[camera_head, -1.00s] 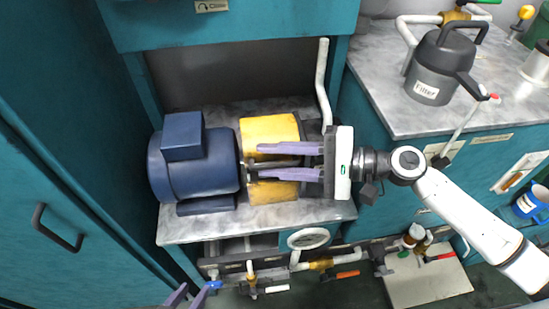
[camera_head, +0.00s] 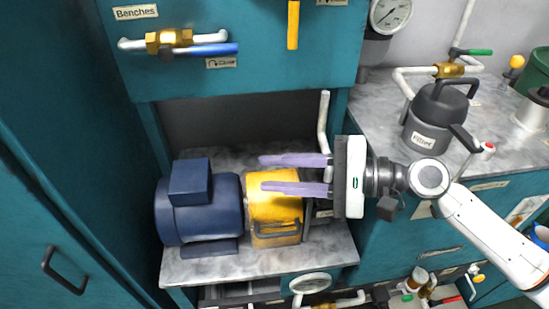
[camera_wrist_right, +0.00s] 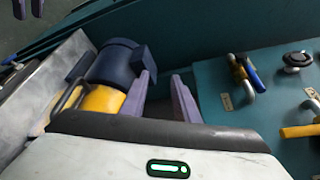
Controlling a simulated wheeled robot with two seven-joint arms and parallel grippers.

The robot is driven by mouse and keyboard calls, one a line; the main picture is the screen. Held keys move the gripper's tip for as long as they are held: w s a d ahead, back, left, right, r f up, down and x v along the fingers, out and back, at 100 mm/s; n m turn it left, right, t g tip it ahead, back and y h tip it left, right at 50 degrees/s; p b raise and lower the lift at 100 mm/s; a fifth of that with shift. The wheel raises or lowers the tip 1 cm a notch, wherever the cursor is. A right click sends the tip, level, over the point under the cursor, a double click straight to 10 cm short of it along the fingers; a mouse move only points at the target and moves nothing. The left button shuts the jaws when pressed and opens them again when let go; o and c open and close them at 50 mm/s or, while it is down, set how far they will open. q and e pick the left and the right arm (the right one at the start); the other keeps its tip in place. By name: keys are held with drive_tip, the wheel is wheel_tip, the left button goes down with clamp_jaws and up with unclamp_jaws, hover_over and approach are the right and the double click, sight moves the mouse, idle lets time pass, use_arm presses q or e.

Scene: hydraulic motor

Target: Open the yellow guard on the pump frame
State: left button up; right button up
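The yellow guard (camera_head: 274,192) is a rounded cover on the pump frame, beside the blue motor (camera_head: 204,207). A dark handle (camera_head: 277,229) runs along its lower front. In the head view my right gripper (camera_head: 262,173) reaches in from the right, its purple fingers apart and empty, over the guard's upper part. In the right wrist view the yellow guard (camera_wrist_right: 100,99) and the blue motor (camera_wrist_right: 114,63) lie left of the spread fingers (camera_wrist_right: 162,80), with nothing between them. My left gripper is not in the head view; purple fingertips (camera_wrist_right: 28,8) show at the wrist view's top left.
The guard stands on a grey marble shelf (camera_head: 190,268) in a teal cabinet. A panel with a blue-handled valve (camera_head: 212,49) and a yellow lever (camera_head: 293,24) overhangs it. A white pipe (camera_head: 323,120) rises behind the gripper. A filter jug (camera_head: 433,118) stands on the right bench.

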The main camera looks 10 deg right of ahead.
drive_tip(key=s+f+n+h, duration=0.6)
drive_tip(key=s+f+n, duration=0.4)
drive_tip(key=f, duration=0.5)
drive_tip(key=s+d+f+n+g+h, duration=0.1)
drive_tip(key=s+d+f+h, duration=0.3)
drive_tip(key=s+d, duration=0.3)
drive_tip(key=s+d+f+g+h, duration=0.1)
drive_tip(key=s+d+f+h, duration=0.35)
drive_tip(key=d, duration=0.45)
drive_tip(key=w+a+f+t+y+p, duration=0.2)
drive_tip(key=w+a+f+t+p, duration=0.2)
drive_tip(key=a+t+p, duration=0.1)
drive_tip(key=shift+w+a, duration=0.3)
drive_tip(key=shift+a, duration=0.45)
drive_tip(key=shift+f, duration=0.1)
